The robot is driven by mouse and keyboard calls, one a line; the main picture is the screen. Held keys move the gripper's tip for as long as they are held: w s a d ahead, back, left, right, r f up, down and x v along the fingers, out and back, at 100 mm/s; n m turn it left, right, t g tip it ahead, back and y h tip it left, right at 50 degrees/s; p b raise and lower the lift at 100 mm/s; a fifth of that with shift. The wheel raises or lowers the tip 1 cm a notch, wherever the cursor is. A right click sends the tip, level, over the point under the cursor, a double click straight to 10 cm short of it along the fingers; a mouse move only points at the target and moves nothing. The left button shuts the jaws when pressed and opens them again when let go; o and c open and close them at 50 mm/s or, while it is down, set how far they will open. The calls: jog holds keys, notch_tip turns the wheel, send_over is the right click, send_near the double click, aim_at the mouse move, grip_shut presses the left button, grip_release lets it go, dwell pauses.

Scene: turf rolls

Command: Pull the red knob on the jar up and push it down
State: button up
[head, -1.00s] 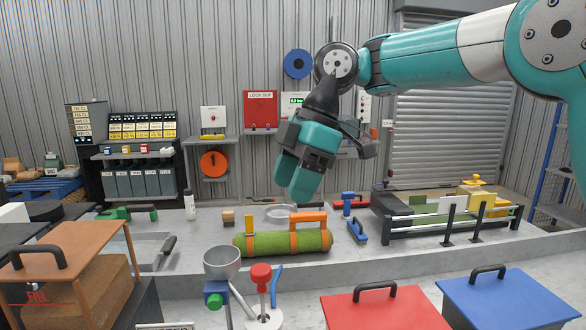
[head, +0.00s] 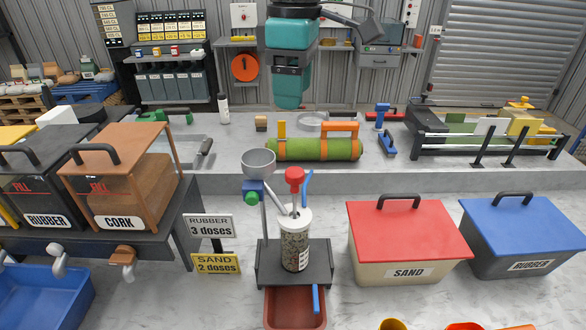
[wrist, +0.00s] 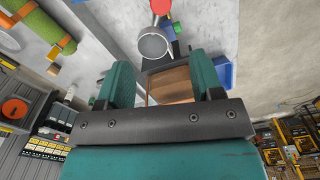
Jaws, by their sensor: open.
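The red knob (head: 294,176) tops a rod on the clear jar (head: 295,243), which has a white lid and dark grains inside. The jar stands upright on a dark stand at the front centre in the head view. A blue lever shows beside the knob. My gripper (head: 289,104) hangs in the air above the back of the bench, above and behind the jar, apart from it. In the wrist view my gripper (wrist: 159,75) has its two teal fingers spread with nothing between them. The red knob (wrist: 160,6) shows at that view's top edge.
A grey funnel (head: 258,162) stands just left of the knob. A green turf roll (head: 312,149) lies behind it. The red-lidded sand bin (head: 408,238) is to the right, the cork bin (head: 120,185) to the left. A red-brown tray (head: 295,307) is below the jar.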

aim_at(293, 190)
notch_tip(293, 190, down, 17)
jog(key=p, duration=0.4)
jog(key=shift+s+f, duration=0.15)
jog(key=shift+f, duration=0.05)
grip_shut()
notch_tip(293, 190, down, 3)
jog(key=shift+r+b, duration=0.1)
jog(key=shift+b, duration=0.95)
jog(key=shift+r, duration=0.1)
grip_release()
